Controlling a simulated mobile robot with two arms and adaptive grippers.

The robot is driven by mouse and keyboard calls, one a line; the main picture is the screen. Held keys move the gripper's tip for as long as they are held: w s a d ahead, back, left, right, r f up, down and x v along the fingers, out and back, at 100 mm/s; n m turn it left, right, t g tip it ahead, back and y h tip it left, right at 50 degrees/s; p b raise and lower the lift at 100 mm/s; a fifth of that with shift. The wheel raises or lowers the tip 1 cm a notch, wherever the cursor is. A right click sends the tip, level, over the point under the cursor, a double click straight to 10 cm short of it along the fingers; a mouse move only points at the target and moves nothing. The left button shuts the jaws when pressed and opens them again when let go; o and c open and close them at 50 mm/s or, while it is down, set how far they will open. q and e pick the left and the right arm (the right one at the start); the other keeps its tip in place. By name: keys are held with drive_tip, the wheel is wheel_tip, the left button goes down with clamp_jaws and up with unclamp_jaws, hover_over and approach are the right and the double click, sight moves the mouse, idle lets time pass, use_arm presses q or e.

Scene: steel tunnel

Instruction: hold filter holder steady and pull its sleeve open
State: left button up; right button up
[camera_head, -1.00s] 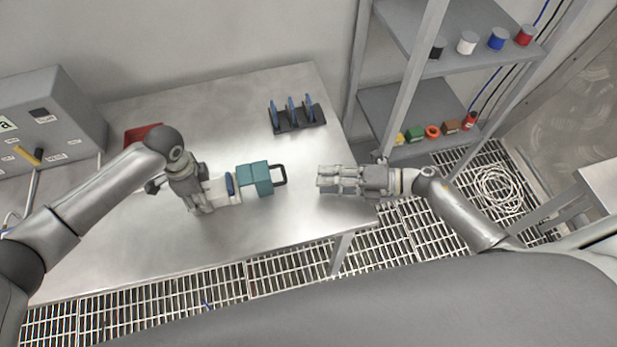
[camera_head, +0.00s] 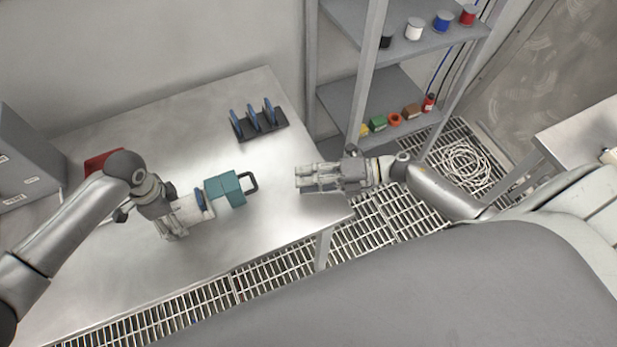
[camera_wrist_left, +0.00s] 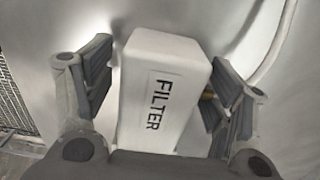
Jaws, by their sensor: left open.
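The filter holder lies on the steel table. Its white body, marked FILTER, shows in the left wrist view (camera_wrist_left: 165,90) and partly in the head view (camera_head: 187,209). At its right end are a blue ring (camera_head: 201,199) and a teal sleeve (camera_head: 225,190) with a black handle (camera_head: 250,183). My left gripper (camera_head: 172,232) is open, its fingers on either side of the white body; in the left wrist view (camera_wrist_left: 160,85) gaps show beside it. My right gripper (camera_head: 300,179) looks open and empty, right of the handle and apart from it, fingers pointing left.
A black rack with blue upright pieces (camera_head: 258,124) stands at the table's back right. A red tray (camera_head: 98,162) and a grey box (camera_head: 25,160) are at the left. A shelf (camera_head: 345,100) with coloured items stands beyond the table's right edge. Table around the sleeve is clear.

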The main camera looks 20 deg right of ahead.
use_arm(q)
wheel_tip(320, 180, up, 12)
idle(0.5)
